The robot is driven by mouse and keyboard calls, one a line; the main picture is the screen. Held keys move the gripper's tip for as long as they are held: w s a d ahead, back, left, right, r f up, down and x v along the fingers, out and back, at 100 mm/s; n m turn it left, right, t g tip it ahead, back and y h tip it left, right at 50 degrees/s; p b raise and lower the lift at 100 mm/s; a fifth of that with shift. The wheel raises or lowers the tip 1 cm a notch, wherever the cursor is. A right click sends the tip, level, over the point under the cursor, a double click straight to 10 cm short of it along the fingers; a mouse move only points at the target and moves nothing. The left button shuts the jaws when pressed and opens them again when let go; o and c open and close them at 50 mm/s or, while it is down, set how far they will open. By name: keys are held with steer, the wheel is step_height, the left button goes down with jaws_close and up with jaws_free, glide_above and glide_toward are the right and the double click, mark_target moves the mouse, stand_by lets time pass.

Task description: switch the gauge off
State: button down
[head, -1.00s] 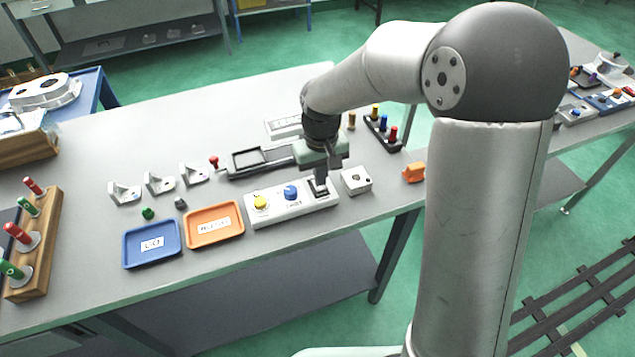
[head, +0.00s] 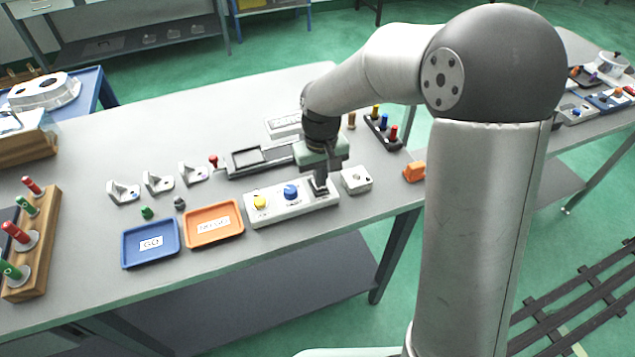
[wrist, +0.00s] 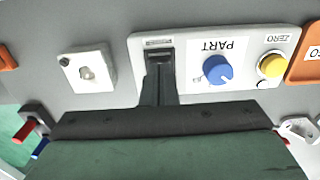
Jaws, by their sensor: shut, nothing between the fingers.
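The gauge panel (head: 291,212) is a pale box on the bench with a yellow button (head: 260,202), a blue knob (head: 291,192) and a dark switch area at its right end. In the wrist view the panel (wrist: 195,42) shows the blue knob (wrist: 217,70) marked PART and the yellow button (wrist: 271,65) marked ZERO. My gripper (head: 320,190) is shut and empty, pointing down at the panel's right end. In the wrist view its fingertips (wrist: 160,58) cover the dark switch area, so the switch's position is hidden. I cannot tell whether they touch it.
A small white block (head: 356,180) with a round hole stands just right of the panel. An orange tray (head: 238,235) and a blue tray (head: 174,252) lie to the left. A black slotted fixture (head: 235,172) lies behind. An orange piece (head: 414,172) sits near the right edge.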

steer(key=shift+f+b, duration=0.35)
steer(key=shift+f, duration=0.15)
steer(key=shift+r+p, duration=2.55)
steer(key=shift+r, duration=1)
steer(key=s+d+r+m, duration=0.2)
steer(key=s+d, duration=0.4)
steer(key=s, duration=0.5)
steer(key=s+d+r+m, duration=0.2)
steer(key=s+d, duration=0.5)
steer(key=s, duration=0.4)
steer(key=shift+d+r+t, duration=0.25)
steer(key=shift+r+t, duration=0.05)
steer(key=shift+r, duration=0.15)
